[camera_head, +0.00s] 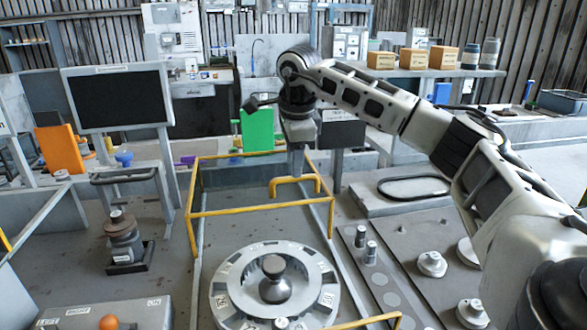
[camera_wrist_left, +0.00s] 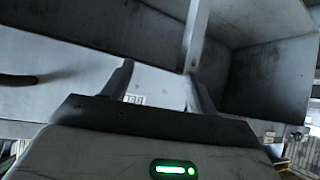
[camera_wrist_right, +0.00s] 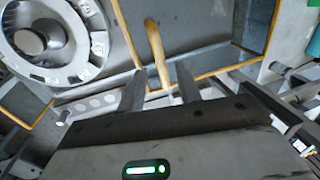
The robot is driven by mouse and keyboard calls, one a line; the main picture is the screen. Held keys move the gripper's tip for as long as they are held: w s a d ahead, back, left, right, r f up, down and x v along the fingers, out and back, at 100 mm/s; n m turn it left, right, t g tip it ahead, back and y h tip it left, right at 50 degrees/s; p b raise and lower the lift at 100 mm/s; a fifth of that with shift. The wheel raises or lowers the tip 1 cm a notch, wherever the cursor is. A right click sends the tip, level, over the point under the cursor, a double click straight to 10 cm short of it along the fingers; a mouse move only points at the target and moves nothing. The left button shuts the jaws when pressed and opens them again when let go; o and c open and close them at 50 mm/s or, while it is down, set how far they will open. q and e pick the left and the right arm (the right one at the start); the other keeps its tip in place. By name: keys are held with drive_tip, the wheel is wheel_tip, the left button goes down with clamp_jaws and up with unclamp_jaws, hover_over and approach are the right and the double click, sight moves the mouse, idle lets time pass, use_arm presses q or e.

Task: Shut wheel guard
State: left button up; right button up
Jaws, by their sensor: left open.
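The wheel guard is a yellow tubular frame (camera_head: 258,211) standing behind the grey wheel (camera_head: 230,290), with a yellow bar handle (camera_head: 276,186) on it. The wheel is a round, pale ring with a dark central knob (camera_head: 273,285). My right gripper (camera_head: 297,168) points down at the handle in the head view. In the right wrist view its fingers (camera_wrist_right: 161,68) are apart, with the handle (camera_wrist_right: 153,40) showing in the gap between them; I cannot tell whether they touch it. My left gripper (camera_wrist_left: 159,69) is open and empty, facing grey structure, and is outside the head view.
A dark monitor (camera_head: 118,98) stands at the left. Metal knobs (camera_head: 432,264) sit on a grey plate at the right, beside two small cylinders (camera_head: 370,253). An orange ball (camera_head: 109,323) is at the front left. Another yellow rail (camera_head: 365,322) crosses the front edge.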

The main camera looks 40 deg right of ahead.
use_arm(q)
drive_tip(key=shift+w+a, duration=0.1)
use_arm(e)
drive_tip(key=shift+w+d+f, duration=0.1)
drive_tip(key=shift+w+f, duration=0.05)
drive_tip(key=shift+f, duration=0.6)
drive_tip(key=shift+w+d+f, duration=0.1)
drive_tip(key=shift+f, duration=0.6)
use_arm(q)
drive_tip(key=shift+w, duration=0.15)
use_arm(e)
drive_tip(key=shift+c, duration=0.3)
